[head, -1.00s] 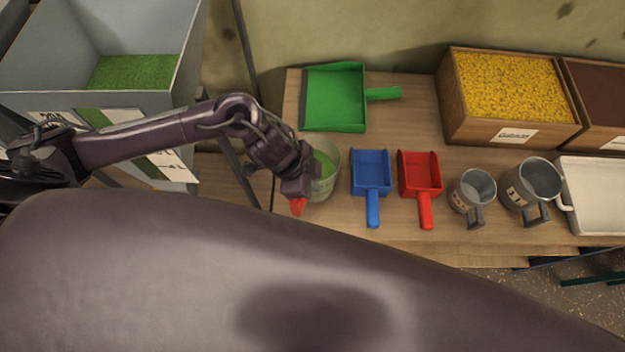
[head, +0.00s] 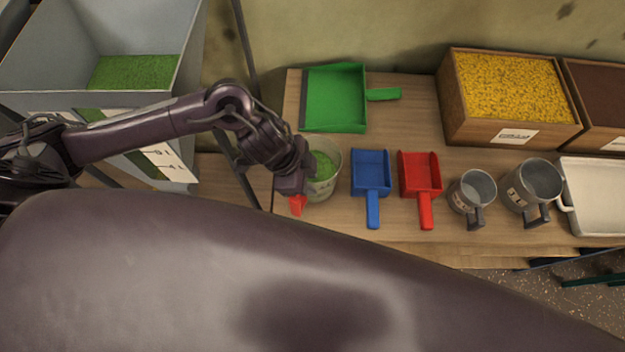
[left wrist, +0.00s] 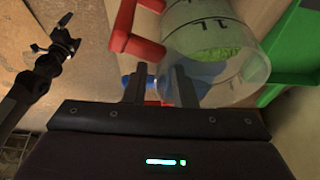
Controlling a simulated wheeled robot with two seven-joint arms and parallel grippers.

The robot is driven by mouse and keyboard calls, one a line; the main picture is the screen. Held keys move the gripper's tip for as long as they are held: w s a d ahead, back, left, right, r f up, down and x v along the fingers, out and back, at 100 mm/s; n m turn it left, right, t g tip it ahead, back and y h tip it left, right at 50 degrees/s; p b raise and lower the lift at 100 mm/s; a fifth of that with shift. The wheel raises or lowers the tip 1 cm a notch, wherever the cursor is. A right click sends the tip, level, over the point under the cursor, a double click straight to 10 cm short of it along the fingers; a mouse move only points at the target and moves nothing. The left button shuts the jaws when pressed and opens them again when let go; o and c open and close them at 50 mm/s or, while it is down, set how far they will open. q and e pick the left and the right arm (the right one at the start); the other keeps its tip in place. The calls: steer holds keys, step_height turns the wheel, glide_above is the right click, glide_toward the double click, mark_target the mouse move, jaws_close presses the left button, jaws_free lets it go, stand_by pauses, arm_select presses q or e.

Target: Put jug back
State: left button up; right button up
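The clear jug (head: 325,182) with green pellets inside and a red handle (head: 297,204) stands on the left end of the wooden table. In the left wrist view the jug (left wrist: 215,45) shows a 1L mark, and its red handle (left wrist: 137,45) lies just beyond my fingertips. My left gripper (left wrist: 160,78) has its two fingers spread apart, with no part of the jug clearly held between them. In the head view my left gripper (head: 296,186) is at the jug's left side, over the handle, and hides part of both. My right gripper is not in view.
Right of the jug lie a blue scoop (head: 371,172) and a red scoop (head: 420,174), then two grey jugs (head: 472,190) (head: 532,183) and a white tray (head: 592,200). A green scoop (head: 335,97) lies behind. A grey hopper (head: 60,95) with green pellets stands left. My own dark arm link fills the foreground.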

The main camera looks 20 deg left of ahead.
arm_select(q)
steer(key=v, duration=0.9)
steer(key=shift+r, duration=0.3)
steer(key=shift+s+a, duration=0.1)
steer(key=shift+s, duration=0.05)
